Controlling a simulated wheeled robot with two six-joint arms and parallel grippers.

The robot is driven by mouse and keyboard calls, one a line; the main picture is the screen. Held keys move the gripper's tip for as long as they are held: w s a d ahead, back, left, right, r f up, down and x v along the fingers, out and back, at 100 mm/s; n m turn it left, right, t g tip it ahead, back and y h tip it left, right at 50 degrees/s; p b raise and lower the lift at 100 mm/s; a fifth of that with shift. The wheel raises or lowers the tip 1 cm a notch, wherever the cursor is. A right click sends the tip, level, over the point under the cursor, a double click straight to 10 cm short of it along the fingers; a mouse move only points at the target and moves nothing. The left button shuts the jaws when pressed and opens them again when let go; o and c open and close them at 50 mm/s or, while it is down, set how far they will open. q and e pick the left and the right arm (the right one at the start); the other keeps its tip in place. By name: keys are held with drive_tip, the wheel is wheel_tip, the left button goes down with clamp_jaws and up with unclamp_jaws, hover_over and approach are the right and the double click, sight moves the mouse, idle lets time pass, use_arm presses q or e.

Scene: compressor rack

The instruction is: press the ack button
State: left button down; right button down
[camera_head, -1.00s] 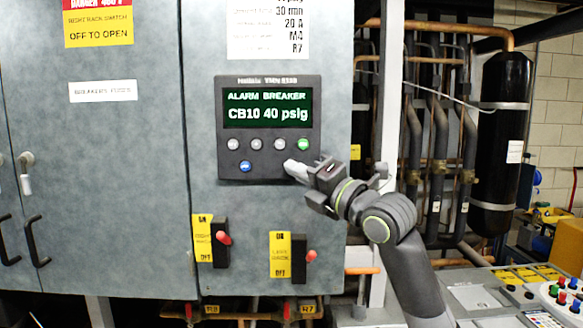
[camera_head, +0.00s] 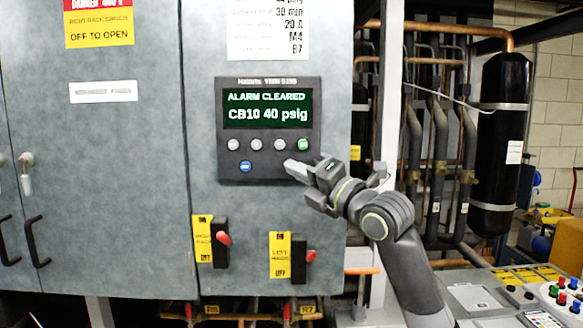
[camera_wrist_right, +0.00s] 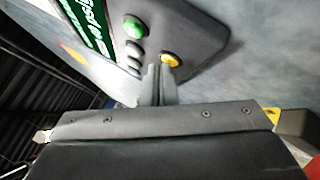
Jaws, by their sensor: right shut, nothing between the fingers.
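The control panel (camera_head: 228,108) is a dark box on the grey cabinet. Its display (camera_head: 267,108) reads "ALARM CLEARED" and "CB10 40 psig". Below it sit grey buttons (camera_head: 256,144), a green button (camera_head: 303,144) and a blue button (camera_head: 245,167). A yellow button (camera_wrist_right: 171,60) shows in the right wrist view; my gripper hides it in the head view. The button labels are too small to read, so I cannot tell which is ack. My right gripper (camera_head: 291,168) is shut and empty. Its tips (camera_wrist_right: 158,72) are right by the yellow button; contact is unclear. My left gripper is not in view.
Two red-handled switches, right (camera_head: 223,238) and left (camera_head: 310,256), stick out below the panel. Pipes and a black cylinder (camera_head: 499,140) stand behind at the right. A console (camera_head: 470,298) with coloured knobs is at the lower right.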

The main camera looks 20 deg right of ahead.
drive_tip(key=shift+s, duration=0.1)
drive_tip(key=shift+s+a+f, duration=0.1)
drive_tip(key=shift+s+a, duration=0.1)
drive_tip(key=shift+s, duration=0.4)
drive_tip(key=s, duration=0.2)
drive_tip(key=s+a, duration=0.1)
drive_tip(key=s, duration=0.1)
drive_tip(key=shift+s+a, duration=0.2)
drive_tip(key=shift+s, duration=0.2)
